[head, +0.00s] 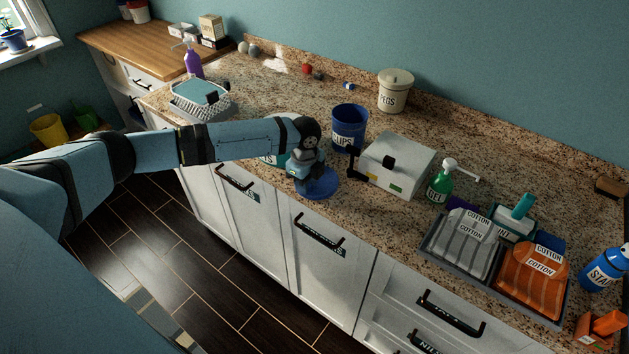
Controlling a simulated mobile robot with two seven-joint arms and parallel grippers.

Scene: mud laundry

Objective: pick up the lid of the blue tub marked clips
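The blue tub (349,132) marked CLIPS stands open-topped on the granite counter, left of a white box. A round blue lid (320,188) lies flat, or nearly so, near the counter's front edge, in front of the tub and apart from it. My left gripper (305,172) reaches in from the left and points down over the lid, covering its upper left part. Its fingertips blend with the lid, so I cannot tell whether they touch or grip it. My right gripper is out of view.
A white box (398,165) stands close right of the lid. A PEGS canister (395,92) is behind, and a green bottle (439,185) and a tray (430,243) of folded cloths are right. A wire basket (200,102) stands left. The counter behind the tub is largely clear.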

